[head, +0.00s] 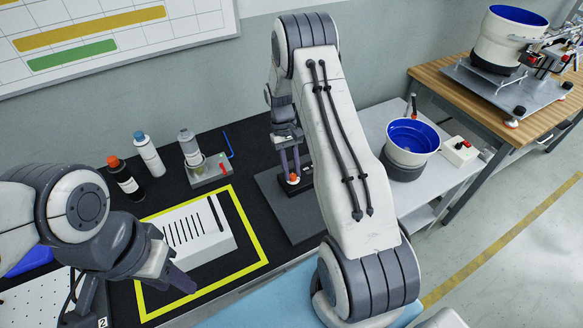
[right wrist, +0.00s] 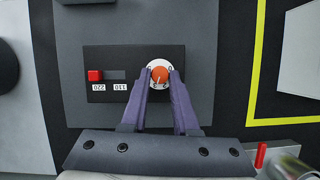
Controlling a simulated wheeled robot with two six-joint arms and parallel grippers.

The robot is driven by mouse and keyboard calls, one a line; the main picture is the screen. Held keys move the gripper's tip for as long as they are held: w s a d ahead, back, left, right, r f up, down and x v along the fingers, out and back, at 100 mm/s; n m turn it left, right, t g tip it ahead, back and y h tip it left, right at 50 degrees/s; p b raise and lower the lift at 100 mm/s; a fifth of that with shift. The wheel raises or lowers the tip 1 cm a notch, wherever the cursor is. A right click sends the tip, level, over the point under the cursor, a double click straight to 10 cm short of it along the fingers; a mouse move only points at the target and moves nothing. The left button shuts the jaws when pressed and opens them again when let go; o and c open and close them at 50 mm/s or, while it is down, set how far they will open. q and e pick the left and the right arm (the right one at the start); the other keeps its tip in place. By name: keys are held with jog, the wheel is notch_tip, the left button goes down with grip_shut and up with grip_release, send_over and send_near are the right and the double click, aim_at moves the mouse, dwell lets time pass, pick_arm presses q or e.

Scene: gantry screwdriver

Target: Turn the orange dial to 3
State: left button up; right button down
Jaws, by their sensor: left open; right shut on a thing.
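The orange dial (right wrist: 159,75) sits on a white round scale plate on a black panel (right wrist: 104,61). It also shows in the head view (head: 293,179). My right gripper (right wrist: 160,71) comes at it from above, with one purple finger on each side, and is shut on the dial. My left gripper (head: 180,279) is empty and open, low over the front of the table by the slotted white block.
A red slide switch (right wrist: 95,75) marked 220 and 110 is beside the dial. A slotted white block (head: 185,235) lies inside a yellow outline. Bottles (head: 149,155) stand behind it. A blue-lined bowl (head: 412,137) is on the right-hand side table.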

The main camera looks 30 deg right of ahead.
jog(key=shift+m, duration=0.3)
dwell(0.4)
jog(key=c, duration=0.7)
grip_release()
jog(key=b+v, duration=0.1)
jog(key=v, duration=0.9)
jog(key=shift+w+d+r, duration=0.15)
jog(key=shift+d+r, duration=0.05)
